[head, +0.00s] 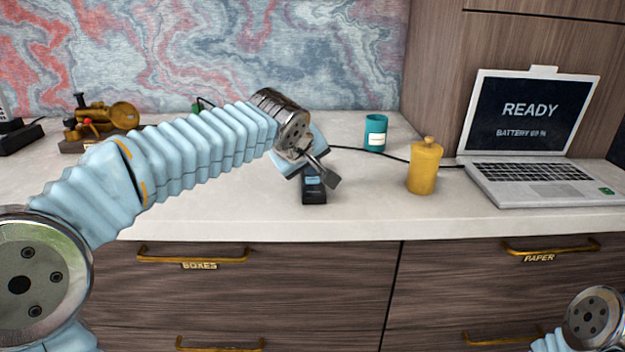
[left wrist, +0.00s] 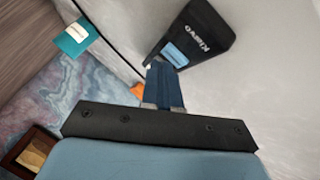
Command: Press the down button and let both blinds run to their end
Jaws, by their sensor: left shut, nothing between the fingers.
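A small black control box (head: 314,192) with a light blue patch lies on the pale desk top near its front edge. In the left wrist view the black box (left wrist: 205,38) shows white lettering and a light blue panel (left wrist: 175,54). My left gripper (head: 328,178) is shut and empty, right over the box, and hides part of it. In the left wrist view its closed fingers (left wrist: 164,84) point at the blue panel's end; I cannot tell whether they touch. No blinds are in view. My right gripper is out of view; only part of that arm shows at bottom right.
A yellow lidded jar (head: 424,168) and a teal cup (head: 375,132) stand right of the box. An open laptop (head: 530,115) reads READY. A black cable (head: 395,158) runs behind the jar. A brass model (head: 100,118) stands at left. Drawers with brass handles are below.

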